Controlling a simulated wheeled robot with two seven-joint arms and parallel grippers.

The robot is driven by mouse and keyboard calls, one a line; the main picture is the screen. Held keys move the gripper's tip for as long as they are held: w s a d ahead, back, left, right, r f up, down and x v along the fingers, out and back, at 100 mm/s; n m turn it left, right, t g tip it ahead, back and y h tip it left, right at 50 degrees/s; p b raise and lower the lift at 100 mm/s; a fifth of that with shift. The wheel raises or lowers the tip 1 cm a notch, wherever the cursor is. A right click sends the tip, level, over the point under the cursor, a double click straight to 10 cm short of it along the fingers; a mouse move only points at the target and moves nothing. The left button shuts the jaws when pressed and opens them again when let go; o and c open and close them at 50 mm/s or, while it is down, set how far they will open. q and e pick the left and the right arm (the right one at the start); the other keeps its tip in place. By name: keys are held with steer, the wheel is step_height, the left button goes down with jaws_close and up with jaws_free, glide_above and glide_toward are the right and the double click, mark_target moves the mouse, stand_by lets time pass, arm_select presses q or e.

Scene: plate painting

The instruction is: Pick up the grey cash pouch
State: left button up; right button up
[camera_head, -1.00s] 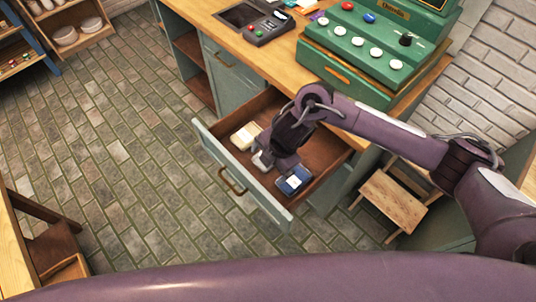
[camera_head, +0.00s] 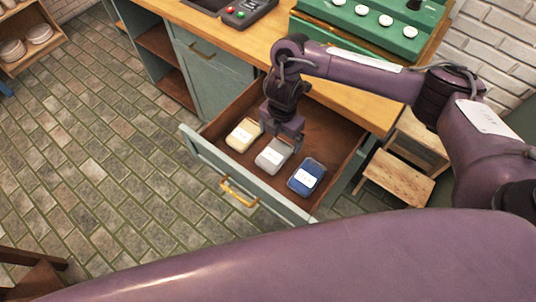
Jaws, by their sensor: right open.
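The grey cash pouch (camera_head: 273,155) lies in the open drawer (camera_head: 331,149), between a cream pouch (camera_head: 243,134) and a blue pouch (camera_head: 307,177). It carries a white label. My right gripper (camera_head: 281,139) is open, pointing down at the back end of the grey pouch, with one finger toward the cream side and one toward the blue side. I cannot tell if the fingers touch it. The gripper covers part of the pouch's back end. My left gripper is out of view.
The drawer's front panel (camera_head: 241,183) with its brass handle (camera_head: 239,191) stands before the pouches. The wooden counter (camera_head: 345,88) and green cash register (camera_head: 375,25) are behind. A wooden step stool (camera_head: 396,177) stands right of the drawer.

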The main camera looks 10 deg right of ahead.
mark_target(277, 150)
steer(key=shift+w+a+f+b, duration=0.15)
steer(key=shift+w+f+b, duration=0.05)
steer(key=shift+f, duration=0.3)
steer(key=shift+w+a+f+b, duration=0.15)
steer(key=shift+w+f+b, duration=0.05)
steer(key=shift+f, duration=0.25)
steer(key=shift+s+f+b, duration=0.1)
steer(key=shift+f+b, duration=0.25)
steer(key=shift+f, duration=0.5)
steer(key=shift+s+f, duration=0.1)
steer(key=shift+f, duration=2.6)
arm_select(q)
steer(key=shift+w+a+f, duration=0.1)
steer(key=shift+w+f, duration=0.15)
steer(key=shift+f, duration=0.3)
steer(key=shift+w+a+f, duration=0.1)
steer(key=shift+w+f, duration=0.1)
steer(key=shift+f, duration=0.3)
arm_select(e)
steer(key=c, duration=1.2)
